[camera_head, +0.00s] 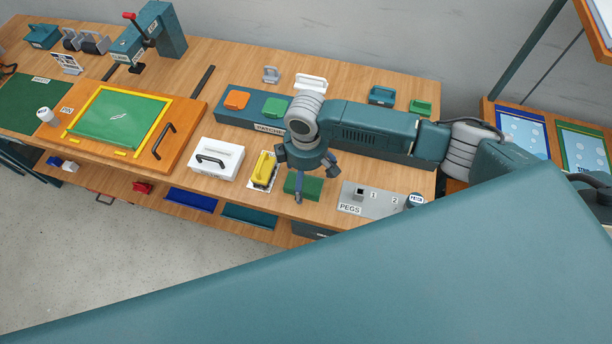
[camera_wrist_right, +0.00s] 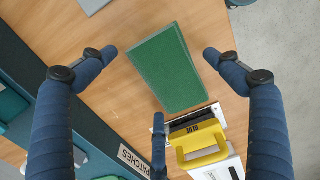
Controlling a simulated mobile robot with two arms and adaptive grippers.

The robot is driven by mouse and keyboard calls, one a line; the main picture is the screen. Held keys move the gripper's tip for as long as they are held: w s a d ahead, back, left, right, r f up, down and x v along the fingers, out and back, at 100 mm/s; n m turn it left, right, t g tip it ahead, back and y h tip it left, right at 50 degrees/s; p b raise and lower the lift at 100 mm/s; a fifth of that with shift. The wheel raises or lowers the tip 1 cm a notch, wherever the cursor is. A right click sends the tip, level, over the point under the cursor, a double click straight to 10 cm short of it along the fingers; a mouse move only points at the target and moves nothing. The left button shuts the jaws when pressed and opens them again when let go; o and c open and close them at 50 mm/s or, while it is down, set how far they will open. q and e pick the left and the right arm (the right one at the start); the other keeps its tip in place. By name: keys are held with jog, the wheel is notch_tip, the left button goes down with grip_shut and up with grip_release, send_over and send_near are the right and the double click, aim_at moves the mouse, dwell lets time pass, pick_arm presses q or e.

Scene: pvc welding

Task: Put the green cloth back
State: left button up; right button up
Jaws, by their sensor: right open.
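The green cloth (camera_head: 311,187) lies flat on the wooden table as a dark green rectangle, between the yellow-handled block and the grey pegs plate. It also shows whole in the right wrist view (camera_wrist_right: 166,68). My right gripper (camera_head: 303,178) is above the cloth and partly covers it in the head view. Its fingers are spread, with nothing between them; in the right wrist view (camera_wrist_right: 160,78) the cloth lies between and beyond the fingertips. I cannot tell the exact height above it. My left gripper does not show.
A yellow-handled block (camera_head: 264,170) stands close left of the cloth, with a white handled box (camera_head: 216,159) beyond it. The pegs plate (camera_head: 372,199) is close right. Behind is the teal patches holder (camera_head: 226,117) with orange and green pieces. The table's front edge is near.

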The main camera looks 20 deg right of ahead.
aim_at(306, 178)
notch_tip(306, 178, up, 12)
jog(key=b, duration=0.2)
dwell(0.7)
